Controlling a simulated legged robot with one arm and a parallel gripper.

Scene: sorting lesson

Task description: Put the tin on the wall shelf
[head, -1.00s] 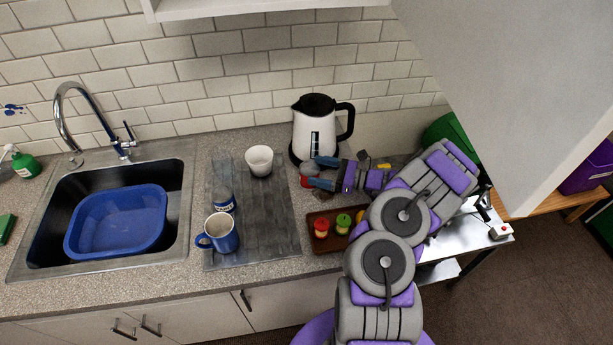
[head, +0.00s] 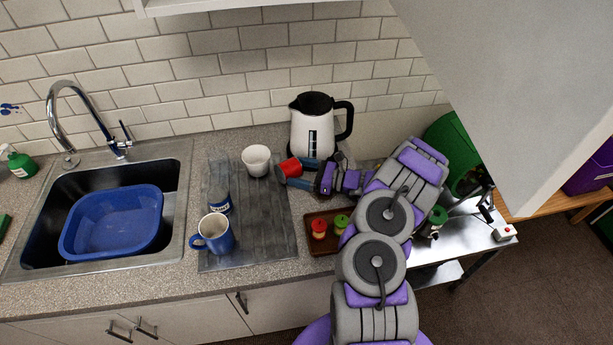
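A small red tin (head: 290,166) is at the fingertips of my gripper (head: 301,173), just right of the white cup and left of the kettle. The blue fingers lie on either side of it, and it looks tilted and held. Whether it is clear of the counter is hard to tell. A blue can with a pale label (head: 219,202) stands on the grey mat, partly hidden by the blue mug. At the top edge, the underside of a white wall shelf or cupboard (head: 270,5) shows; its upper side is out of view.
A white kettle (head: 312,128) stands close behind my gripper. A white cup (head: 256,160) and blue mug (head: 214,235) stand on the grey mat (head: 262,235). A brown tray (head: 322,247) holds small red and green items. The sink with a blue basin (head: 112,222) is left.

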